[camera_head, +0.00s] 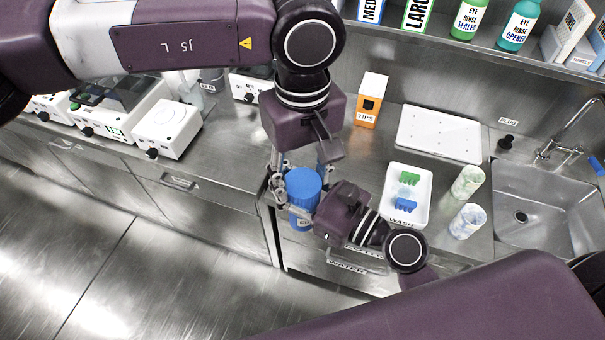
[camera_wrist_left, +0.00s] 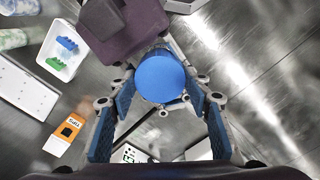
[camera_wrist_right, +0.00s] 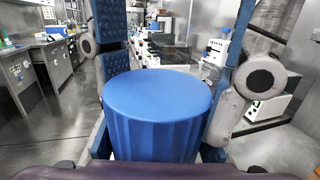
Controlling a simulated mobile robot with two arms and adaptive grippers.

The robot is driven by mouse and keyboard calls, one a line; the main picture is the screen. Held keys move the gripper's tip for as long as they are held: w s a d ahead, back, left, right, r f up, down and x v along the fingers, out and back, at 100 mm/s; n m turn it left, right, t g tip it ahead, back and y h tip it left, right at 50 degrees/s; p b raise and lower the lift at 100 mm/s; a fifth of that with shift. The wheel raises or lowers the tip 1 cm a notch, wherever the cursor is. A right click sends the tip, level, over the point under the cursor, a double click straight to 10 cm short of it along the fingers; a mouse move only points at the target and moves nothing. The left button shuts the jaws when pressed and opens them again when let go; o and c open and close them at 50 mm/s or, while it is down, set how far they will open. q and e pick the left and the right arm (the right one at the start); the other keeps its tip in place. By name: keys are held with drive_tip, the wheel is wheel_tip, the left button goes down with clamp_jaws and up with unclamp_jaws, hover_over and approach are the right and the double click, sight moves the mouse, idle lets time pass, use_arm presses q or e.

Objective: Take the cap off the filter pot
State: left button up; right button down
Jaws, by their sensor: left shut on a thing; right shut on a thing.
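The filter pot (camera_head: 302,222) stands upright over the front edge of the steel counter, with its lower part and label partly covered by my right gripper. Its ribbed blue cap (camera_head: 303,186) sits on top; it also shows in the left wrist view (camera_wrist_left: 160,78) and large in the right wrist view (camera_wrist_right: 158,105). My left gripper (camera_head: 300,178) reaches down from behind, its fingers shut on either side of the cap. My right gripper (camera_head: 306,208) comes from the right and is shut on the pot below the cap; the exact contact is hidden.
A white tray (camera_head: 424,205) with green and blue racks lies to the right, beside two patterned cups (camera_head: 467,182). An orange tips box (camera_head: 370,100), a white board (camera_head: 438,134) and a sink (camera_head: 545,205) stand farther back or right. White instruments (camera_head: 168,128) line the left.

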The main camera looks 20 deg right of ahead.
use_arm(q)
drive_tip(key=n, duration=0.3)
drive_tip(key=shift+w, duration=0.15)
idle(0.9)
drive_tip(key=o, duration=1.3)
drive_tip(key=shift+r, duration=0.1)
